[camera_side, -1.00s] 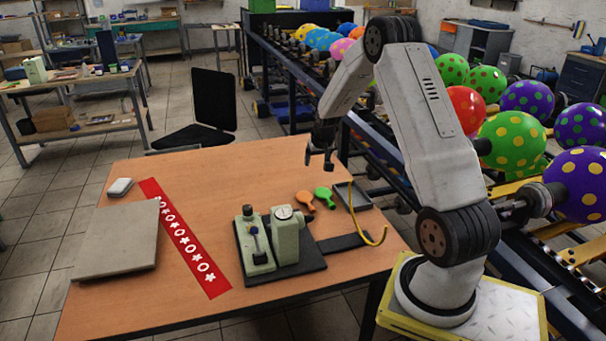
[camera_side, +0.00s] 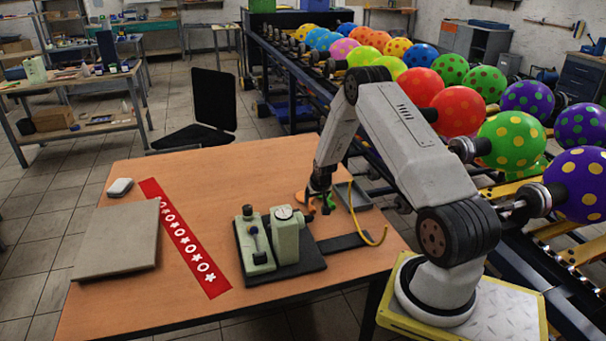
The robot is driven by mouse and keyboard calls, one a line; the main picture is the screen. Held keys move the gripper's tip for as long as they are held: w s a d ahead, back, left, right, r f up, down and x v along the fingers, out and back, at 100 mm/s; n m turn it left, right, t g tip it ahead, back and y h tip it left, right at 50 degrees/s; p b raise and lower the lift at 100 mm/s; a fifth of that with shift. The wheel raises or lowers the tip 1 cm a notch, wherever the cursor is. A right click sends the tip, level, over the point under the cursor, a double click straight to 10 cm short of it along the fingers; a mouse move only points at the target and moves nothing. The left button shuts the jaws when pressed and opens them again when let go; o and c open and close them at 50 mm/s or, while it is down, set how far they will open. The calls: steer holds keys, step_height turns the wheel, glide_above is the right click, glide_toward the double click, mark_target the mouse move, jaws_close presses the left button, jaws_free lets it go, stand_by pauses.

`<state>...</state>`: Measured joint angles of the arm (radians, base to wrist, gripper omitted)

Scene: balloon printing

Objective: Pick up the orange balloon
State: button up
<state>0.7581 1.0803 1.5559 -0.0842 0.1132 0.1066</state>
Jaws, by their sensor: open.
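The orange balloon (camera_side: 301,197) lies flat and uninflated on the wooden table, and part of it is hidden behind my gripper. My gripper (camera_side: 318,206) is low over the table, right at the balloons, with its dark fingers apart. Whether the fingers touch the orange balloon cannot be told from this view. The green balloon (camera_side: 328,201) lies just to the right of the orange one, also partly covered by my gripper.
A grey tray (camera_side: 353,196) sits right of the balloons. A pale green machine (camera_side: 288,238) stands on a black base in front. A red strip with white stars (camera_side: 185,240), a grey slab (camera_side: 117,240) and a small white block (camera_side: 120,187) lie to the left. The table's back middle is clear.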

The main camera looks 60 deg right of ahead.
mark_target(313, 209)
steer(key=shift+x, duration=0.9)
steer(key=shift+f, duration=0.1)
steer(key=shift+x, duration=2.55)
steer(key=c, duration=1)
